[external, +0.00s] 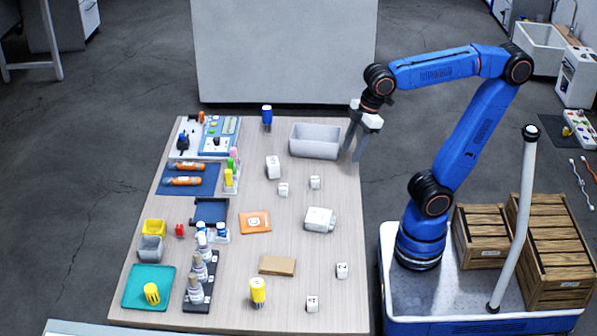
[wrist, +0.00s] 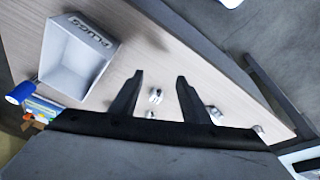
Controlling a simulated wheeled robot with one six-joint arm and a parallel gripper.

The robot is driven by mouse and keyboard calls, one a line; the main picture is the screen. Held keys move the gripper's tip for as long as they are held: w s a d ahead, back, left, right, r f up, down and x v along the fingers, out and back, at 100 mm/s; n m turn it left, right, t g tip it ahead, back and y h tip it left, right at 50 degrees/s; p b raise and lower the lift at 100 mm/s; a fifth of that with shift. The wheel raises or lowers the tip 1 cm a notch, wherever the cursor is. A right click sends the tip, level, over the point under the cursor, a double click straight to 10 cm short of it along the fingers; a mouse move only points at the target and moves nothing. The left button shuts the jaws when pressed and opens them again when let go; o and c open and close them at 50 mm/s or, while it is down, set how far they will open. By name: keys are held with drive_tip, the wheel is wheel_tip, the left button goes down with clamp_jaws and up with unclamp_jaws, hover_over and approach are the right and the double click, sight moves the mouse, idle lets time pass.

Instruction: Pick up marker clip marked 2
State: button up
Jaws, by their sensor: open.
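Several small white clips with dark marks stand on the table. Two are near the middle, a left one (external: 283,189) and a right one (external: 315,182); two are near the front right, an upper one (external: 342,270) and a lower one (external: 312,304). The marks are too small to tell surely which reads 2. My gripper (external: 352,152) is open and empty, pointing down above the table's right edge beside the grey bin. In the wrist view my gripper (wrist: 160,78) has its fingers apart, with a small white piece (wrist: 155,96) showing between them, farther below.
The grey bin (external: 315,153), lettered PLUGS in the wrist view (wrist: 100,38), stands at the back right. A larger white block (external: 273,167), a white device (external: 319,219), an orange packet (external: 255,222) and a yellow cylinder (external: 258,291) stand around. The left side is crowded.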

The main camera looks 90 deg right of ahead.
drive_tip(key=w+a+r+n+g, duration=0.1)
drive_tip(key=w+a+r+n, duration=0.2)
drive_tip(key=a, duration=0.7)
drive_tip(key=w+a+r+n+g, duration=0.1)
drive_tip(key=w+a+r+n, duration=0.2)
drive_tip(key=a, duration=0.7)
drive_tip(key=w+a+r+n, duration=0.2)
drive_tip(key=a+r+n, duration=0.2)
drive_tip(key=a, duration=0.6)
drive_tip(key=n+g, duration=0.1)
drive_tip(key=n, duration=0.3)
hover_over(342, 267)
drive_tip(key=shift+h, duration=0.4)
drive_tip(key=f, duration=1.2)
drive_tip(key=shift+w+a+f, duration=0.1)
drive_tip(key=shift+w+a, duration=0.1)
drive_tip(key=f, duration=0.3)
drive_tip(key=shift+s+d+f, duration=0.3)
drive_tip(key=shift+f, duration=0.8)
clamp_jaws()
